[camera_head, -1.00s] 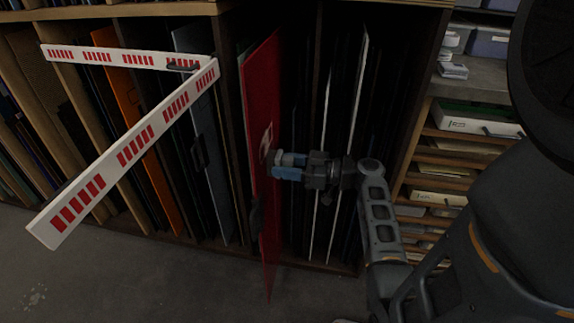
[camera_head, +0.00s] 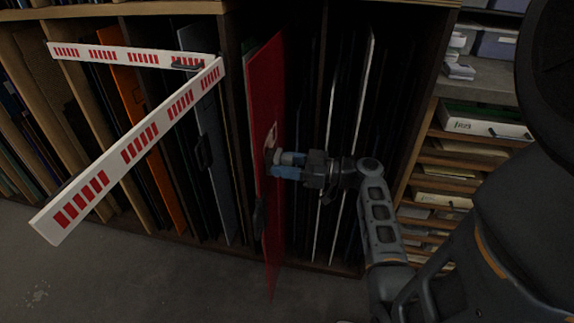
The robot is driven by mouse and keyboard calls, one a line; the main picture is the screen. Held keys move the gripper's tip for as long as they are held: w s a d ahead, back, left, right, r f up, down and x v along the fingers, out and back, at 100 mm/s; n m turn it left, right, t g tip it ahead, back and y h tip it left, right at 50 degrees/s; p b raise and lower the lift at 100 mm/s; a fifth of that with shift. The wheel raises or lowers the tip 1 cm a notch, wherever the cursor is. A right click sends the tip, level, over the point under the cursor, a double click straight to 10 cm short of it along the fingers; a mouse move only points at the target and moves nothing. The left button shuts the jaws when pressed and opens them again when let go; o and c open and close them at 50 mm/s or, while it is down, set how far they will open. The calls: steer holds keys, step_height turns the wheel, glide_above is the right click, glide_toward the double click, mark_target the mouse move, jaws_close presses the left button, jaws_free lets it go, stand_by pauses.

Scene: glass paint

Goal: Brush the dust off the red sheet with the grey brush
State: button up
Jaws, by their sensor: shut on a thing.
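The red sheet (camera_head: 263,95) stands upright on edge, jutting out of a dark rack slot, and is seen nearly edge-on. A pale patch (camera_head: 271,137) shows on its right face, just above my gripper. My gripper (camera_head: 277,165), with blue fingers, comes from the right and is at that face, below the patch. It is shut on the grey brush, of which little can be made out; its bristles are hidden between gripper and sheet. I cannot tell whether they touch the sheet.
A red-and-white striped barrier (camera_head: 130,145) projects from the rack at left. A grey-blue sheet (camera_head: 213,165) and an orange sheet (camera_head: 150,150) stand behind it. Pale sheet edges (camera_head: 345,180) are close right of my gripper. The floor (camera_head: 170,285) in front is clear.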

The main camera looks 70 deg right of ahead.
steer(key=shift+w, duration=0.35)
